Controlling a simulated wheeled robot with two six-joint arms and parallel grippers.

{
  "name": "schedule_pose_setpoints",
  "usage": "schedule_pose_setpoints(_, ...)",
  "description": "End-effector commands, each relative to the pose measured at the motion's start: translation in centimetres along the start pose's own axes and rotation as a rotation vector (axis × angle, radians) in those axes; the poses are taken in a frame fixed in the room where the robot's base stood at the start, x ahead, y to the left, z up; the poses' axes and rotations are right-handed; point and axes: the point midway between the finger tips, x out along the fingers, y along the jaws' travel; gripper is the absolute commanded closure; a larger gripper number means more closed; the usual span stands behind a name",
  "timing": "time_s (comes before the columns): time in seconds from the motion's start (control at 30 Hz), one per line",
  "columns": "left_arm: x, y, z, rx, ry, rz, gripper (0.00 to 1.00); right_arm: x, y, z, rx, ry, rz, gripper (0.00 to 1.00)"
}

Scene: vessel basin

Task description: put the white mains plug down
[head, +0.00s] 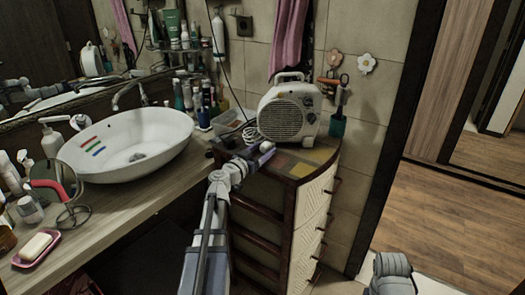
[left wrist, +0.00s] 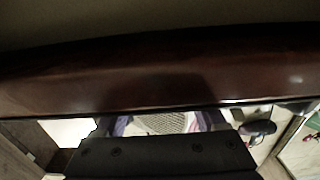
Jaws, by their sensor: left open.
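My left gripper (head: 262,154) is at the top of the dark wooden cabinet (head: 318,155), in front of the white fan heater (head: 288,112). Its jaws are open. In the left wrist view its purple finger pads show apart at the lower middle, with the pale heater grille (left wrist: 172,123) between them. A coiled white cable (head: 250,133) lies just behind the gripper, left of the heater. I cannot make out the white mains plug for certain in either view. In the left wrist view a dark reddish-brown wooden band (left wrist: 150,75) fills the upper middle.
A white basin (head: 125,145) stands on the wooden counter (head: 110,205) at left, with bottles, a mirror and a soap dish (head: 38,248). A black wall socket (head: 244,26) is above.

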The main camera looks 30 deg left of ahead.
Motion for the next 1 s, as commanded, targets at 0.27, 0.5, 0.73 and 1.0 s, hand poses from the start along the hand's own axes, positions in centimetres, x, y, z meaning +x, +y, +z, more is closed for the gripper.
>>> schedule_pose_setpoints(0.27,-1.6,0.1,-0.3,0.0,0.0,-0.001,0.28,-0.3,0.0,0.0,0.0,0.0,0.0,0.5)
schedule_pose_setpoints(0.5,-6.8,0.2,-0.3,0.0,0.0,-0.002,0.28,-0.3,0.0,0.0,0.0,0.0,0.0,0.5)
schedule_pose_setpoints(0.73,-10.5,0.1,-0.3,0.0,0.0,-0.002,0.28,-0.3,0.0,0.0,0.0,0.0,0.0,0.5)
schedule_pose_setpoints(1.0,-12.0,0.0,-0.3,0.0,0.0,0.0,0.28,-0.3,0.0,0.0,0.0,0.0,0.0,0.5)
